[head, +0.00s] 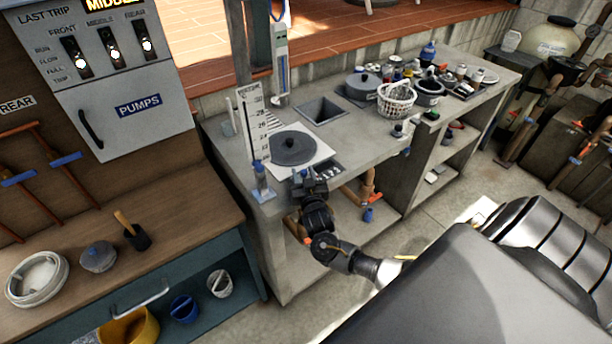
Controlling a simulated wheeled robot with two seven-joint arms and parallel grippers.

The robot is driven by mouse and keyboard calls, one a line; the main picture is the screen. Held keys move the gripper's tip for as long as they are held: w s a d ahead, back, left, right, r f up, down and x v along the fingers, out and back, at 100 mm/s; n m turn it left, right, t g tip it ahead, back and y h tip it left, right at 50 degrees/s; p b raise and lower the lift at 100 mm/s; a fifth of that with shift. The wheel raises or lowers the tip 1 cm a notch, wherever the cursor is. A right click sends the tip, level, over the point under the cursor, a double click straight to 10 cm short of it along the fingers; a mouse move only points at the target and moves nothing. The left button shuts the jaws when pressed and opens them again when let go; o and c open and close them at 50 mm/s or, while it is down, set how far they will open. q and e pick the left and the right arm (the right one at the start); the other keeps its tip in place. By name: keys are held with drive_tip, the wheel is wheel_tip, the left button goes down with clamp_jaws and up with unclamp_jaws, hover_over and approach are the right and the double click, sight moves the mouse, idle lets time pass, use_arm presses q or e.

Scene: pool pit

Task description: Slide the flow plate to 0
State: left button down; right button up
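My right gripper (306,182) is at the front edge of the grey concrete counter, just in front of a white square plate (318,150) with a dark round knobbed lid (295,148) on it. Its fingers are small and dark, so I cannot tell whether they are open, shut or touching anything. A small dark strip with light marks (330,173) lies at the counter edge right of the gripper. I cannot tell which part is the flow plate, and no 0 mark is legible. An upright white numbered scale (252,125) stands left of the lid. My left gripper is not in view.
A square opening (321,110) lies behind the lid. A white basket (397,100), a grey round lidded pot (362,84) and several small items crowd the counter's right. A blue-and-white upright gauge (281,62) stands behind. The pumps panel (138,105) is left.

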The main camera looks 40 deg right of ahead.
drive_tip(key=b+v, duration=0.1)
drive_tip(key=v, duration=0.9)
drive_tip(key=shift+b, duration=0.35)
